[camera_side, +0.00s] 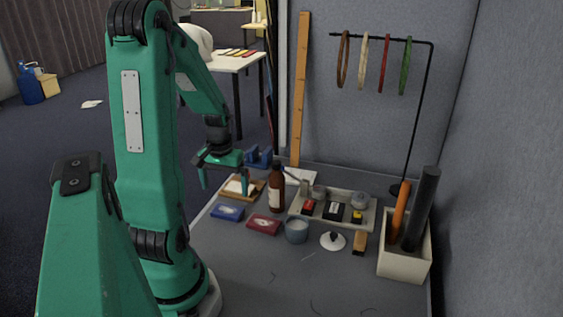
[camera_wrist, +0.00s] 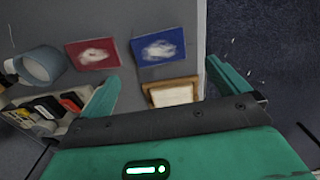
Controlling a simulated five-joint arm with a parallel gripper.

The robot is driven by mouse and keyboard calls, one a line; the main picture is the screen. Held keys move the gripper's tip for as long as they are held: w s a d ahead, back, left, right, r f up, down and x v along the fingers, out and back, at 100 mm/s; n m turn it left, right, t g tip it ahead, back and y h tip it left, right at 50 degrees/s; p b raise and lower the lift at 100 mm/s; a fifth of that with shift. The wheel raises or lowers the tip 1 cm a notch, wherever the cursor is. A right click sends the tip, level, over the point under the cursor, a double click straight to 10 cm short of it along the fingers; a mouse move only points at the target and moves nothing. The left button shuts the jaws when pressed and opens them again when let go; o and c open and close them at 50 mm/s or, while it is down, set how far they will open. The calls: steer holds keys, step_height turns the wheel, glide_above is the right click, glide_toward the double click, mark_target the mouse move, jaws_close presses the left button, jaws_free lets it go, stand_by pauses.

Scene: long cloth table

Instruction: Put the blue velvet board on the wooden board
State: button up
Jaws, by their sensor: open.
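The blue velvet board (camera_side: 227,211) lies flat on the table near its left edge, with a pale patch on its face. It shows whole at the top of the wrist view (camera_wrist: 175,36). The wooden board (camera_side: 258,186) lies just behind it, with a whitish top surface; in the wrist view (camera_wrist: 150,87) its near part is hidden by my gripper body. The two boards are apart. My gripper (camera_side: 224,180) is open and empty above the wooden board; in the wrist view its fingers (camera_wrist: 163,70) spread on either side of that board.
A red board (camera_side: 264,224) lies right of the blue one. A brown bottle (camera_side: 276,190) stands close beside the wooden board. A grey cup (camera_side: 297,231), a tray of small items (camera_side: 360,225) and a bin holding rolls (camera_side: 404,262) are further right. The front table is mostly clear.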

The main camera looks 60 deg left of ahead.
mark_target(228, 209)
steer(key=shift+f, duration=1.25)
steer(key=shift+f, duration=0.1)
steer(key=shift+w+f, duration=0.1)
steer(key=shift+f, duration=2.35)
steer(key=c, duration=0.9)
